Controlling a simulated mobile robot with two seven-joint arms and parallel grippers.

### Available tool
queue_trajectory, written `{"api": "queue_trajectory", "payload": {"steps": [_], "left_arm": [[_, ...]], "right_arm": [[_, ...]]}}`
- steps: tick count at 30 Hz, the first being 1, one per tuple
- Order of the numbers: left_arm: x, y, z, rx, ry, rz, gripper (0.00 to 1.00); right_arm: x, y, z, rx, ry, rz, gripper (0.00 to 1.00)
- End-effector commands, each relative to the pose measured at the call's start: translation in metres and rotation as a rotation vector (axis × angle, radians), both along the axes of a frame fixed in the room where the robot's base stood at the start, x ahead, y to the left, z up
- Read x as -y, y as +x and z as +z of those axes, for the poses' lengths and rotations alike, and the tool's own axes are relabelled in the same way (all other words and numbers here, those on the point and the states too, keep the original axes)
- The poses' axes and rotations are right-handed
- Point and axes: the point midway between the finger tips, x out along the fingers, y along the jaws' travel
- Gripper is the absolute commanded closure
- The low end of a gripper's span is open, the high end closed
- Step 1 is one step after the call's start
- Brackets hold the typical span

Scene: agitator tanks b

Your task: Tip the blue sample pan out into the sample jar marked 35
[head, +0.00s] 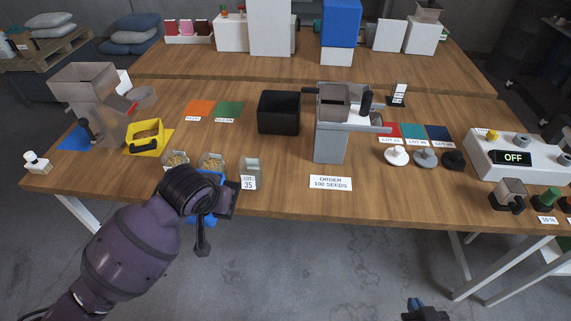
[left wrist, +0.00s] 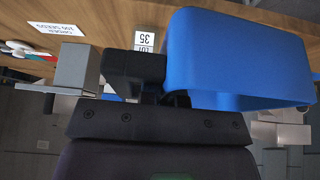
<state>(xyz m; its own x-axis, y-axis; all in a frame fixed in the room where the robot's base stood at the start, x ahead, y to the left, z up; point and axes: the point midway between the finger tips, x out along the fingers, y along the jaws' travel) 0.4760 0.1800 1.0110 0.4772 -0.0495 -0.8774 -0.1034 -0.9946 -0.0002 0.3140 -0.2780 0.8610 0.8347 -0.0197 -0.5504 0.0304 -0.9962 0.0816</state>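The blue sample pan (left wrist: 240,60) fills the upper right of the left wrist view. My left gripper (left wrist: 150,78) is shut on it at its side. In the head view, my left wrist hides most of the pan; blue parts (head: 201,219) show around it. The pan is in front of the table's near edge, left of the sample jar marked 35 (head: 251,168). The jar stands upright near that edge, and its label (left wrist: 145,40) shows beside the pan. The pan's contents are hidden. My right gripper (head: 425,309) is low at the bottom right, away from the table; its opening is unclear.
Two jars with tan contents (head: 176,160) (head: 212,162) stand left of jar 35. A yellow pan (head: 146,136), a black bin (head: 279,112) and a grey machine (head: 331,130) stand behind. Bare wood lies right of jar 35, around the order card (head: 330,183).

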Motion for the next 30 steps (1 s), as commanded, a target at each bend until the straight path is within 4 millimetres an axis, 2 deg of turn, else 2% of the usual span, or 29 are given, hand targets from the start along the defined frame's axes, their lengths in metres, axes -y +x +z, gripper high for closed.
{"api": "queue_trajectory", "payload": {"steps": [9,18,30], "left_arm": [[0.047,0.008,0.002,-0.018,0.007,-0.184,1.00],[0.101,0.006,-0.004,-0.052,0.021,-0.427,1.00],[0.134,-0.002,-0.016,-0.081,0.040,-0.628,1.00]], "right_arm": [[0.000,0.000,0.001,0.001,0.000,0.000,1.00],[0.000,0.000,0.001,0.000,-0.001,0.001,1.00],[0.001,-0.001,0.001,0.000,-0.002,0.001,1.00]]}}
